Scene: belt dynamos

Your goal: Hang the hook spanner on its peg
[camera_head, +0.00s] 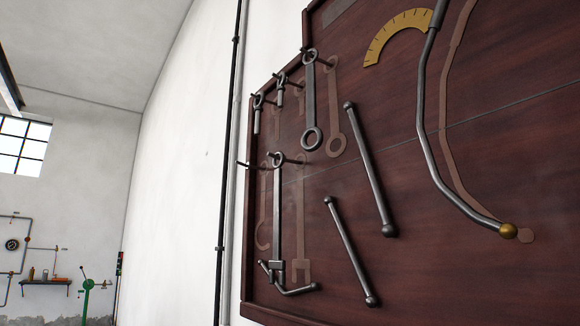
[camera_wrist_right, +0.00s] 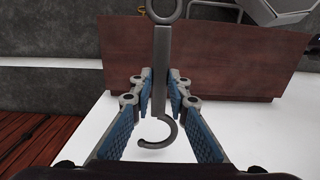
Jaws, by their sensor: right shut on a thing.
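The hook spanner (camera_wrist_right: 161,75) is a grey flat bar with a ring at the top edge and an open hook at the bottom in the right wrist view. My right gripper (camera_wrist_right: 161,85) is shut on its shank, with the hook hanging below the fingers. In the head view, a dark wooden tool board (camera_head: 430,280) hangs on the wall. A pale hook-shaped outline (camera_head: 263,235) shows at its lower left, with a bare peg (camera_head: 245,165) by its upper end. Neither gripper shows in the head view.
Beside the bare peg hangs a long spanner (camera_head: 277,210). Other spanners (camera_head: 308,100) hang above, and several ball-ended rods (camera_head: 370,170) are to the right. A brown panel (camera_wrist_right: 235,60) stands behind the spanner in the right wrist view, with a white surface (camera_wrist_right: 270,135) below.

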